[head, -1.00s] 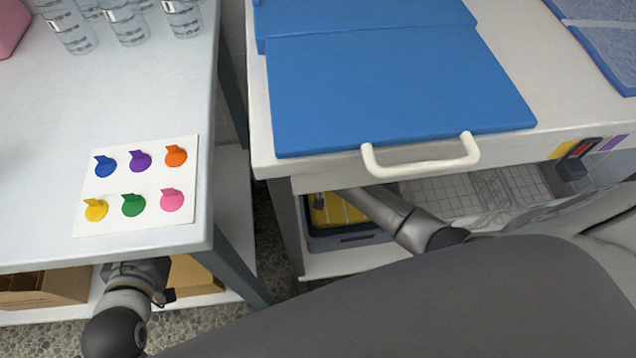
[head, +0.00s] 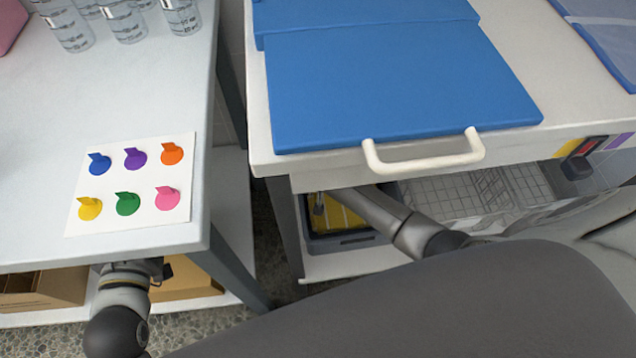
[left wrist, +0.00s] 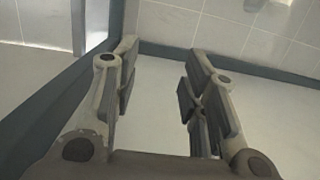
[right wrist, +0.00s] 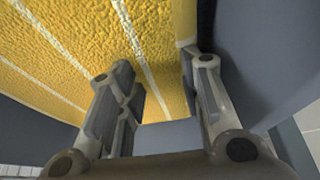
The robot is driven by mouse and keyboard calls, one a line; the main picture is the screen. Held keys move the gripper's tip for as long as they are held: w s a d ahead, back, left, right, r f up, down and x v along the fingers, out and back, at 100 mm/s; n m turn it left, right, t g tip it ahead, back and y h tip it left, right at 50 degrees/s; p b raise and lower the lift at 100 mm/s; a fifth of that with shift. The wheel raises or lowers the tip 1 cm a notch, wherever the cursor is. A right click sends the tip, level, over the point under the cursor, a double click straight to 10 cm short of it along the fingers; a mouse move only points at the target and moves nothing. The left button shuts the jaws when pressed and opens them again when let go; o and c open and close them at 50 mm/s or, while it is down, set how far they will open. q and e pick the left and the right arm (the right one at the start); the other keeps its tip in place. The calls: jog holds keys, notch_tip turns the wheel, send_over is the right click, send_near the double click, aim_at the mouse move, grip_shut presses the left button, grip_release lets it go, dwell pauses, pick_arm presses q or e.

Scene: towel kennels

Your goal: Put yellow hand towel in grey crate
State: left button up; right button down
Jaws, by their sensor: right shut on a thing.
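The yellow hand towel (head: 345,217) with white stripes is at the grey crate (head: 344,244) on the lower shelf of the right cart. It appears within the crate's outline, partly hidden by my right arm and the cart top. My right gripper (right wrist: 158,90) is shut on the towel, which also fills the upper part of the right wrist view (right wrist: 75,45). Grey walls flank the towel there. Whether the towel rests on the crate floor cannot be told. My left gripper (left wrist: 158,80) is open and empty, low by the left table; its fingers are hidden in the head view.
A wire basket (head: 450,205) stands right of the crate. The cart top with blue mats (head: 400,85) and a white handle (head: 425,160) overhangs the shelf. The left table holds a card of coloured tabs (head: 132,190) and clear beakers (head: 125,25). Cardboard boxes (head: 185,280) sit below.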

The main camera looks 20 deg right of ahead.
pick_arm(q)
jog(key=shift+r, duration=0.2)
pick_arm(e)
jog(key=shift+f, duration=0.15)
pick_arm(q)
jog(key=shift+d, duration=0.1)
pick_arm(e)
jog(key=c, duration=1.3)
grip_release()
jog(key=shift+r, duration=0.25)
jog(key=p+v, duration=0.1)
jog(key=v, duration=0.2)
jog(key=shift+w+r+p, duration=0.1)
jog(key=shift+r+p, duration=0.05)
jog(key=shift+p, duration=0.15)
jog(key=shift+p+v, duration=0.65)
jog(key=shift+v, duration=0.6)
pick_arm(q)
jog(key=s+a+f+g+y+p, duration=0.1)
jog(key=s+a+f+g, duration=0.2)
jog(key=s+f+g, duration=0.3)
jog(key=s+a+f+g+y+p, duration=0.2)
jog(key=s+f+g, duration=0.4)
jog(key=s, duration=0.4)
jog(key=shift+s+a+f+n, duration=0.35)
jog(key=shift+a+f, duration=0.2)
jog(key=shift+a, duration=0.2)
pick_arm(e)
jog(key=v, duration=0.7)
